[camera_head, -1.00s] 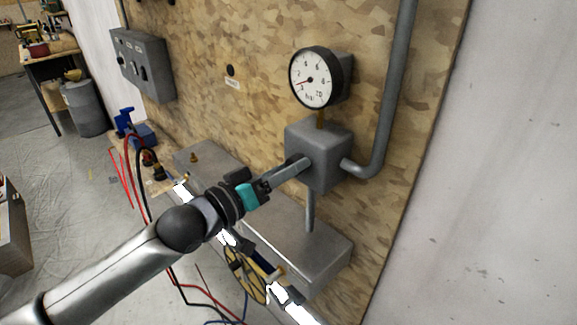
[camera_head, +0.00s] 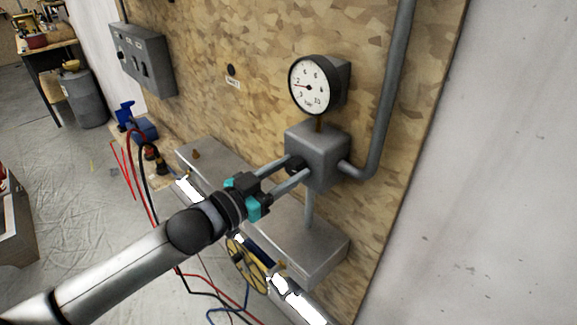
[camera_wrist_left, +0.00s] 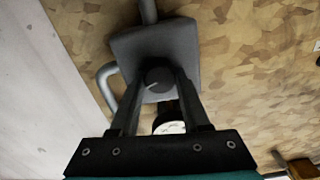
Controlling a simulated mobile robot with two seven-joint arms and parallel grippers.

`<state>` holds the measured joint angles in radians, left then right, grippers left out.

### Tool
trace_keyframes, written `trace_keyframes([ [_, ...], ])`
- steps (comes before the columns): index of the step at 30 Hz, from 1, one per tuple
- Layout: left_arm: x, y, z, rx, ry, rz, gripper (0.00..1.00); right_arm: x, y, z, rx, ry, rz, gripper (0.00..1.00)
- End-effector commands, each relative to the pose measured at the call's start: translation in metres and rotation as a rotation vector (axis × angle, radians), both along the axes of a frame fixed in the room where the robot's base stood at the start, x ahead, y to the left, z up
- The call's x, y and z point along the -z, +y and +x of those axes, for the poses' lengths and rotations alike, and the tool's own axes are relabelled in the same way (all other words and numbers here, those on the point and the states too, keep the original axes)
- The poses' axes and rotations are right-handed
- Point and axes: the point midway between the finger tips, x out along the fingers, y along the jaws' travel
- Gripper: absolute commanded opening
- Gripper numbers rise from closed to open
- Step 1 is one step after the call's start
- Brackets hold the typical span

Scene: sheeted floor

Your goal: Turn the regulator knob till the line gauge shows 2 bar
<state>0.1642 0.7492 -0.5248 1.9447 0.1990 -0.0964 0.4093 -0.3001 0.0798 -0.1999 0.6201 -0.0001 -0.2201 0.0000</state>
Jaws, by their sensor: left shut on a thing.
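The regulator is a grey box (camera_head: 322,150) on the wooden board, with pipes joined to it. Its dark round knob (camera_wrist_left: 158,77) carries a pale line mark in the left wrist view. My left gripper (camera_head: 298,168) is shut on the knob, one finger on each side; the fingertips partly hide the knob in the head view. The round white line gauge (camera_head: 313,85) sits above the box. Its red needle points left, near the 2. The gauge is mostly hidden behind the gripper in the wrist view. My right gripper is not in view.
A grey pipe (camera_head: 385,100) rises right of the regulator. A metal ledge (camera_head: 300,250) lies below it, with a yellow wheel (camera_head: 245,265) and loose cables nearby. A grey switch box (camera_head: 142,62) hangs at the left. The white wall at right is clear.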

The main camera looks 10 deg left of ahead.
Motion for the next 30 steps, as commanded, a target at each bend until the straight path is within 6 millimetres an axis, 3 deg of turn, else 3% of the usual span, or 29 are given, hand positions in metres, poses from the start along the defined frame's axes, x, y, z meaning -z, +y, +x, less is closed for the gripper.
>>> trace_keyframes([
  [19, -0.0016, -0.0005, 0.0, 0.002, -0.036, 0.046, 0.0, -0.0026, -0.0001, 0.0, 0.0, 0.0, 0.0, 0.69],
  [20, -0.0017, -0.0005, 0.0, 0.002, -0.036, 0.046, 0.48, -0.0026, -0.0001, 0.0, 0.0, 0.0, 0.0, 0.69],
  [27, -0.001, -0.0003, 0.0, 0.0, -0.034, 0.046, 0.75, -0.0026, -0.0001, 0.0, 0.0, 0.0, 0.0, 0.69],
  [30, -0.0007, -0.0002, 0.0, 0.0, -0.033, 0.046, 0.76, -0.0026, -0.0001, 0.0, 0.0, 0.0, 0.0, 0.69],
])
